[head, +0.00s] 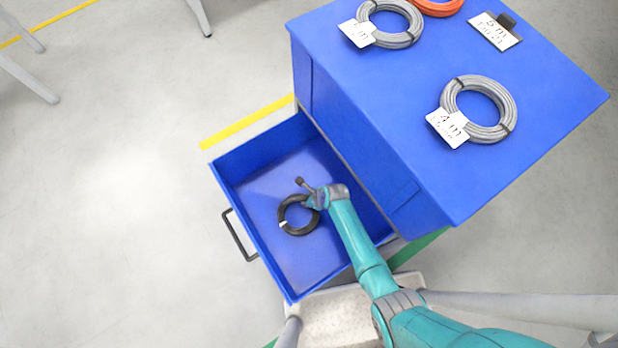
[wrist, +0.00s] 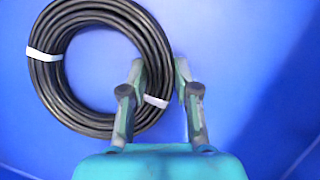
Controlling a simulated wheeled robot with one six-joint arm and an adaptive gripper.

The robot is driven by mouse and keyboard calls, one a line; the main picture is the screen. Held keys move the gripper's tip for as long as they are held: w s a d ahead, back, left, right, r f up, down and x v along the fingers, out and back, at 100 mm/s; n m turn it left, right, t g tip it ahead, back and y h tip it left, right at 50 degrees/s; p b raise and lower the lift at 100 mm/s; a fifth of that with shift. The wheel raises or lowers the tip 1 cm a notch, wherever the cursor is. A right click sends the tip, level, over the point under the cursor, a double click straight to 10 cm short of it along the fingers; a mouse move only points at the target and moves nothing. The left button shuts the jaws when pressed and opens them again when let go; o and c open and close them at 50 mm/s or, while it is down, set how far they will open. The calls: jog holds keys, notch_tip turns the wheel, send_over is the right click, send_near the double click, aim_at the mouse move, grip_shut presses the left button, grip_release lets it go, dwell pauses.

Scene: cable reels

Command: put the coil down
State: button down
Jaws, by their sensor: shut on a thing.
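A black cable coil (head: 285,213) with white ties is in or just above the open blue drawer (head: 315,262). It also shows in the wrist view (wrist: 45,85), flat to the camera over the blue drawer floor. My gripper (head: 309,203) is at the coil's right side in the head view. In the wrist view my gripper (wrist: 160,82) has its two fingers on either side of the coil's right rim, near a white tie, and is shut on it. I cannot tell whether the coil touches the drawer floor.
The blue cabinet (head: 385,135) stands right of the drawer. On its top lie two grey coils with tags (head: 503,132), an orange coil (head: 440,8) and a label on a clip (head: 495,32). The drawer has a black handle (head: 238,236). Its floor is clear around the coil.

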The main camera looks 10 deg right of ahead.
jog(key=c, duration=0.8)
grip_release()
jog(key=shift+c, duration=0.2)
jog(key=v, duration=1.2)
jog(key=shift+a, duration=0.1)
